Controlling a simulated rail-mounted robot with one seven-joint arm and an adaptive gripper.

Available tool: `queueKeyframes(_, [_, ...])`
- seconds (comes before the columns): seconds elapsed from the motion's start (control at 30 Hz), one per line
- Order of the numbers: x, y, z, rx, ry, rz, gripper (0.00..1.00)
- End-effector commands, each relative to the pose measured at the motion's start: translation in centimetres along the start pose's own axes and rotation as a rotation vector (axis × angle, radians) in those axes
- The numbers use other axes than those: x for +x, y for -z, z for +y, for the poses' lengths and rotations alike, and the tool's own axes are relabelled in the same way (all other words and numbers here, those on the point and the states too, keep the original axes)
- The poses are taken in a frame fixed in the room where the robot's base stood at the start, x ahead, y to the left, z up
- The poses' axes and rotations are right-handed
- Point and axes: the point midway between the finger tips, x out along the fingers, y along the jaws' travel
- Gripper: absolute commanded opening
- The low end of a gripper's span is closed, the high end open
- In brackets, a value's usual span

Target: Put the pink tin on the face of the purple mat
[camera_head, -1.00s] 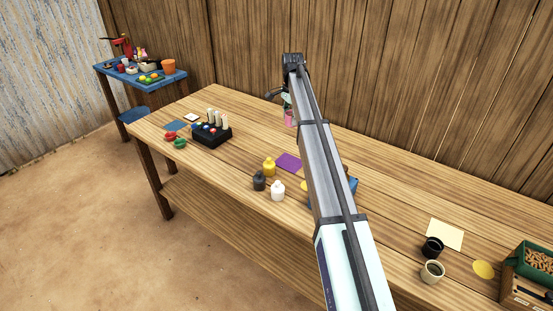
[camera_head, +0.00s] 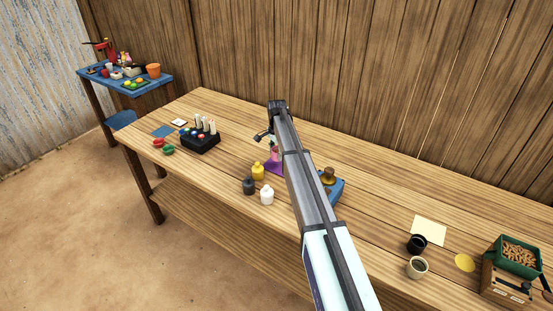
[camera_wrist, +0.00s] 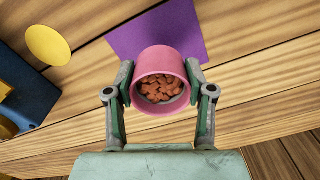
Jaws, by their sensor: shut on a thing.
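The pink tin (camera_wrist: 160,106) is held between the two fingers of my gripper (camera_wrist: 160,92) in the wrist view. It is open at the top, with brown pieces inside. The purple mat (camera_wrist: 198,45) lies just beyond the tin, which covers part of it. My arm hides part of the mat there. I cannot tell whether the tin touches the mat or is above it.
A blue tray (camera_head: 338,190) with a brown item is right of my arm. A black rack (camera_head: 200,143) stands to the left. A yellow disc (camera_wrist: 47,45) lies near the tray.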

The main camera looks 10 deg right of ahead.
Motion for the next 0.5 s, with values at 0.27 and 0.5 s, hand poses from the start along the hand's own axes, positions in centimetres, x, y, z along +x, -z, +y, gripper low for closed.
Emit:
queueKeyframes(0.27, [2.7, 0.0, 0.0, 0.000, -0.002, -0.001, 0.18])
queueKeyframes(0.5, [4.3, 0.0, 0.0, 0.000, 0.000, 0.000, 0.18])
